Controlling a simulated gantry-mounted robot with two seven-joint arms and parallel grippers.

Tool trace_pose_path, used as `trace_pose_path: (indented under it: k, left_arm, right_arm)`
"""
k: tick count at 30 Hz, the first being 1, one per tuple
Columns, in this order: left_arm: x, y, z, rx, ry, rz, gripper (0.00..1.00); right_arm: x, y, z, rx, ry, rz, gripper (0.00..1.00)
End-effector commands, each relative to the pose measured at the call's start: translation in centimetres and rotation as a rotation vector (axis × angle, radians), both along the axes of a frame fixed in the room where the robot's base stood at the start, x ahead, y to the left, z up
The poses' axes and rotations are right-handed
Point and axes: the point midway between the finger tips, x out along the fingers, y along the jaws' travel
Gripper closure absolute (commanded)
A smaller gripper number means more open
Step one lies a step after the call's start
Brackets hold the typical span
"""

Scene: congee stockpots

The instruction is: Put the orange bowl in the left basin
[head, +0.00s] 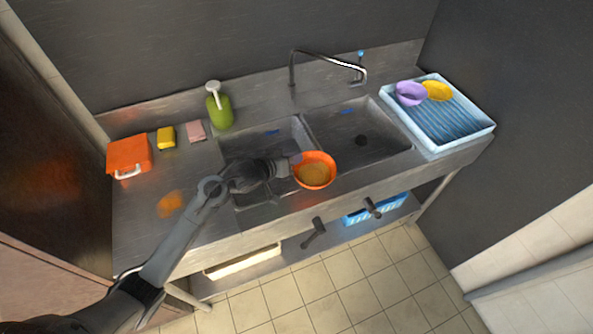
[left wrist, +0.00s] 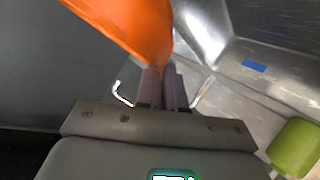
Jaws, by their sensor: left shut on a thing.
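The orange bowl (head: 315,171) is held by its left rim in my left gripper (head: 292,162), which is shut on it. The bowl is over the front of the double sink, around the divider between the two basins, with its tan-coloured inside facing the head camera. In the left wrist view the orange bowl (left wrist: 130,25) fills the top left, its edge between the fingertips (left wrist: 163,72). The left basin (head: 262,138) is partly hidden behind my left gripper and arm. The right basin (head: 360,140) is empty. My right gripper is not in view.
A green soap bottle (head: 219,110), a pink sponge (head: 195,131), a yellow sponge (head: 166,137) and an orange box (head: 129,156) stand on the left counter. A faucet (head: 330,64) rises behind the sink. A blue rack (head: 455,135) on the right holds a purple bowl (head: 409,94) and a yellow bowl (head: 438,91).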

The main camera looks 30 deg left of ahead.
Motion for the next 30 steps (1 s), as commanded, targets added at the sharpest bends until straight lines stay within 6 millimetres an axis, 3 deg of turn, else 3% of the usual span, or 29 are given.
trace_pose_path:
  k: [7, 21, 30]
  left_arm:
    - [1.0, 3.0, -0.3, 0.009, 0.019, 0.009, 1.00]
    - [3.4, 11.1, -5.4, 0.009, 0.020, 0.009, 1.00]
    - [3.8, 12.4, -6.4, 0.009, 0.020, 0.007, 1.00]
  right_arm:
    - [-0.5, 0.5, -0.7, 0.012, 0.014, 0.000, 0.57]
    - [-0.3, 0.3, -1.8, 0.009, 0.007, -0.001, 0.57]
    - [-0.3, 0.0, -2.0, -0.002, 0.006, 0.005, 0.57]
